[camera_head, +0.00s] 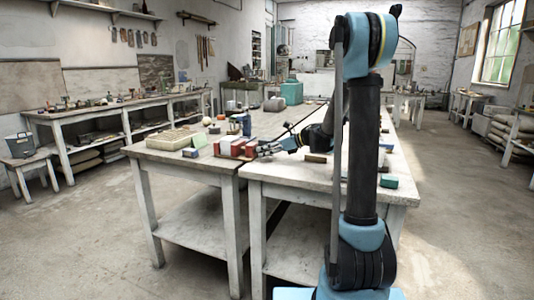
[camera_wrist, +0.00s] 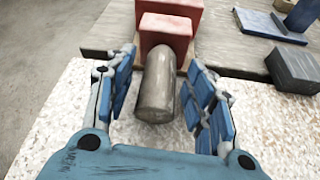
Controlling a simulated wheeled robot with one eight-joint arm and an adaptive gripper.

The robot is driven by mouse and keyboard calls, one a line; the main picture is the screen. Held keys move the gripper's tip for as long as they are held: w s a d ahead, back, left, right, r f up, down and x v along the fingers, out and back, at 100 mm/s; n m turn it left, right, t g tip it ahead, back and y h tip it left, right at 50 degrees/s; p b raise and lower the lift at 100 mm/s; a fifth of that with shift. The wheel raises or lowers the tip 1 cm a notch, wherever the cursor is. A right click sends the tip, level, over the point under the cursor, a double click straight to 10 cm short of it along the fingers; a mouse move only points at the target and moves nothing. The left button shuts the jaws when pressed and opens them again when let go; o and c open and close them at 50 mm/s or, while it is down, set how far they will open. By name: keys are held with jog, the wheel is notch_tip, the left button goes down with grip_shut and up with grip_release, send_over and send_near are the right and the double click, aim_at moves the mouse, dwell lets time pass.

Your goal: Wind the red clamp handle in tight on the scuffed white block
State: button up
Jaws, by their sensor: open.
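A red clamp (camera_head: 236,147) sits near the front edge of the workbench, left of my gripper (camera_head: 270,149) in the head view. In the wrist view the red clamp body (camera_wrist: 168,27) is at the top, with a second red part behind it. A grey-brown cylinder (camera_wrist: 155,85) sticks out from its near face toward me. My gripper (camera_wrist: 160,62) is open, one finger on each side of this cylinder, with gaps visible. I see no red handle apart from these red parts. I cannot make out the scuffed white block in either view.
A grey block (camera_wrist: 294,70) and a blue piece (camera_wrist: 303,15) lie right of the clamp. A pale compartment tray (camera_head: 172,139) is left of it. A green block (camera_head: 389,181) lies at the bench's right. Speckled bench top (camera_wrist: 60,130) lies bare beneath my gripper.

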jog(key=c, duration=1.1)
jog(key=m, duration=0.1)
jog(key=m+g+y, duration=0.1)
jog(key=m+g, duration=0.1)
jog(key=shift+w+m, duration=0.25)
jog(key=shift+m, duration=0.05)
jog(key=m+g+y, duration=0.1)
jog(key=m, duration=0.1)
jog(key=m+y, duration=0.1)
jog(key=m, duration=0.1)
jog(key=shift+w+d+f+g, duration=0.1)
jog(key=shift+f+g, duration=0.05)
jog(key=shift+g, duration=0.25)
